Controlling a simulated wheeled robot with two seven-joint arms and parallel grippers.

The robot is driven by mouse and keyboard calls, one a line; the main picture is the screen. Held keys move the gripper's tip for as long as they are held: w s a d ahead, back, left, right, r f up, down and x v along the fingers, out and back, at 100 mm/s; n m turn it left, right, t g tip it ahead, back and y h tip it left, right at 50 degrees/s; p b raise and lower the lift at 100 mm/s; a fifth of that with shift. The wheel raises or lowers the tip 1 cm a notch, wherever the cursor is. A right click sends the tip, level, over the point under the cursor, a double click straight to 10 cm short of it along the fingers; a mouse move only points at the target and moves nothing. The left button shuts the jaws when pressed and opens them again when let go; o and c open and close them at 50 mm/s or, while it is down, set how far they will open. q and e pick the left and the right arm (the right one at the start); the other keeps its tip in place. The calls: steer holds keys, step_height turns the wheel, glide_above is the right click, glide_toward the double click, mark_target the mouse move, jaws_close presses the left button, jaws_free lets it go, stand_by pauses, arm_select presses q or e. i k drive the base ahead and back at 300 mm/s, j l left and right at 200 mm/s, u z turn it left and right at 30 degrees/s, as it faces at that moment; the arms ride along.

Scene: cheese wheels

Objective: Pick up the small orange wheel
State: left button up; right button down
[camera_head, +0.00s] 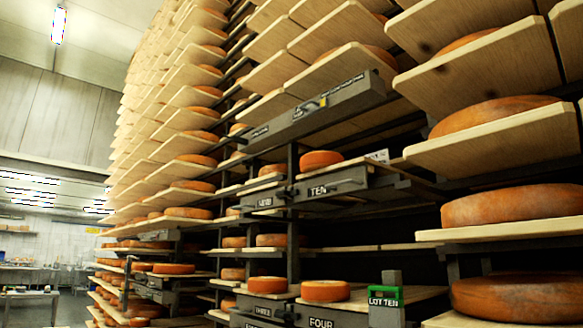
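Many orange cheese wheels lie on wooden shelf boards, and I cannot tell which one the task means. One small orange wheel (320,160) sits on the board above the grey label reading TEN. Another small orange wheel (325,291) sits on a board above the label reading FOUR. A third small wheel (267,284) lies just left of that one, on the neighbouring board. All three look upright and flat on their boards, with nothing touching them. Neither of my grippers shows in the head view.
A tall rack of boards (490,140) fills the middle and right. Larger wheels (512,205) lie close at the right. A grey post with a green LOT TEN tag (386,296) stands at the bottom. Open floor (68,310) and a table (28,294) show at the far left.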

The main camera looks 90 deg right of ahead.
mark_target(312, 162)
steer(key=z, duration=2.5)
